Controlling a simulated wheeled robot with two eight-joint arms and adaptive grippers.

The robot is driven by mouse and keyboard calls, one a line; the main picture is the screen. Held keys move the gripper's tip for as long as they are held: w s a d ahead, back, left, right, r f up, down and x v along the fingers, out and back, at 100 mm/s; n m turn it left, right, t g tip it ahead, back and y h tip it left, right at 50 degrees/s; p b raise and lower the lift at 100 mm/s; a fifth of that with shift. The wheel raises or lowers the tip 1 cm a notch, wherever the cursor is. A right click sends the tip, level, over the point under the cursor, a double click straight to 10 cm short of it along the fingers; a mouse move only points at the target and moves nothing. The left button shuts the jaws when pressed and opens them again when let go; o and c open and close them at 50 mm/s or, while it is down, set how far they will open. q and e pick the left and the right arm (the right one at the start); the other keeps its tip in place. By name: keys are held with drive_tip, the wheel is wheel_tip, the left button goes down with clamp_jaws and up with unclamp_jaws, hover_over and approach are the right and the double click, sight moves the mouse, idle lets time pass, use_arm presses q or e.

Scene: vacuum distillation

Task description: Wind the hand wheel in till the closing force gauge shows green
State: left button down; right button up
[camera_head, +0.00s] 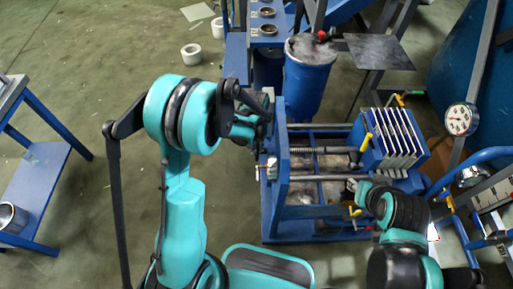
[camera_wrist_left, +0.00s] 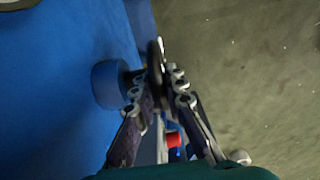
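The blue press frame (camera_head: 276,195) stands right of centre in the head view, with its white plates (camera_head: 402,135) at the right. My left gripper (camera_head: 262,112) is at its left end. In the left wrist view, the left fingertips (camera_wrist_left: 162,82) close around a dark, thin rim that looks like the hand wheel (camera_wrist_left: 157,60), seen edge-on. The wheel is mostly hidden by the gripper in the head view. A round gauge (camera_head: 461,119) stands at the right; its reading is too small to tell. My right gripper (camera_head: 362,190) is beside the press's near side; its fingers are unclear.
A blue drum (camera_head: 308,75) and a flat grey plate (camera_head: 379,52) are behind the press. Yellow handles (camera_head: 366,142) stick out near the plates. A second gauge (camera_head: 473,176) and blue rails are at the right. A blue table (camera_head: 42,170) is at the left, with open floor between.

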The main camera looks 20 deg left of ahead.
use_arm(q)
drive_tip(key=shift+s+d+f+t+y+b, duration=0.1)
drive_tip(key=shift+s+t+y+b, duration=0.1)
drive_tip(key=shift+t+b, duration=0.3)
drive_tip(key=shift+s+d+f+t+y+b, duration=0.1)
drive_tip(key=shift+s+t+y+b, duration=0.1)
drive_tip(key=shift+t, duration=0.5)
drive_tip(key=shift+t+y+b, duration=0.3)
drive_tip(key=shift+t+b, duration=0.4)
drive_tip(key=shift+t, duration=0.4)
drive_tip(key=shift+r, duration=0.1)
drive_tip(key=c, duration=1.6)
unclamp_jaws()
drive_tip(key=shift+o, duration=0.2)
drive_tip(key=shift+r, duration=0.1)
drive_tip(key=v, duration=1.1)
drive_tip(key=shift+s+r, duration=0.25)
drive_tip(key=shift+r, duration=0.1)
